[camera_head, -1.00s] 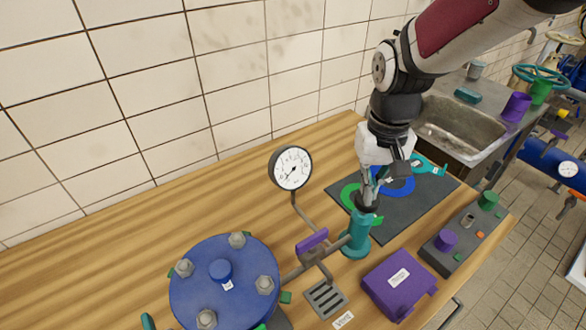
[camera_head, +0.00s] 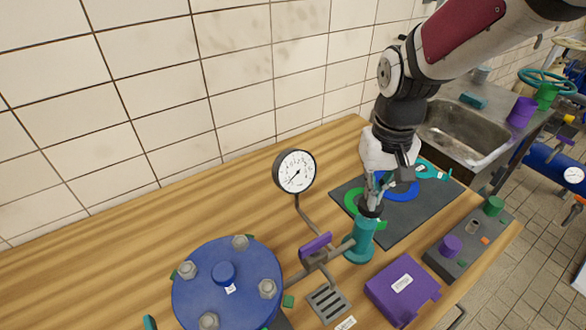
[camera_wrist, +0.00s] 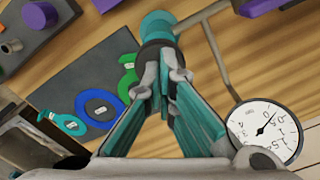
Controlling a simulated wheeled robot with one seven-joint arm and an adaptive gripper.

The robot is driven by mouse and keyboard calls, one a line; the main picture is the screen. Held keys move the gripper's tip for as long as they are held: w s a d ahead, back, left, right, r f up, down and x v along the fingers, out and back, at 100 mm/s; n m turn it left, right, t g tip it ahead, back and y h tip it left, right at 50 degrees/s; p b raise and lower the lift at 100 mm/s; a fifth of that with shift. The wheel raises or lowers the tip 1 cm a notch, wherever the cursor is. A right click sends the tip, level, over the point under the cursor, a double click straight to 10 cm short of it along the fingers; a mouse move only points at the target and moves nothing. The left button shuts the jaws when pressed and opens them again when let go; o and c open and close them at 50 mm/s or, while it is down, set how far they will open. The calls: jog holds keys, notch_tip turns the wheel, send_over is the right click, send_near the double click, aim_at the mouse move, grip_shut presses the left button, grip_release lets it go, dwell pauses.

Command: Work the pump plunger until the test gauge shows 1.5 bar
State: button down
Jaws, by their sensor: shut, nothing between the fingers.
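The teal pump (camera_head: 361,243) stands upright on the wooden bench, with a dark collar (camera_head: 370,209) at its top. In the wrist view the pump (camera_wrist: 157,22) lies just beyond my fingertips. My gripper (camera_head: 373,192) is right over the pump top, pointing down, its fingers shut with nothing between them. The fingertips (camera_wrist: 165,75) are close to the dark collar; whether they touch it I cannot tell. The fingers hide the plunger's head. The round white test gauge (camera_head: 295,172) stands on a bent pipe left of the pump. Its needle points to the lower left, near the scale's low end.
A purple valve handle (camera_head: 315,244) sits on the pipe between the pump and the blue bolted vessel (camera_head: 222,290). A purple box (camera_head: 400,287) lies right of the pump. A dark mat (camera_head: 408,222) with coloured rings lies behind. Bare bench lies left of the gauge.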

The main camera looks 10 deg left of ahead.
jog(key=shift+f, duration=0.35)
jog(key=shift+r, duration=0.15)
dwell(0.8)
jog(key=shift+r+p, duration=2.3)
jog(key=shift+r, duration=1.6)
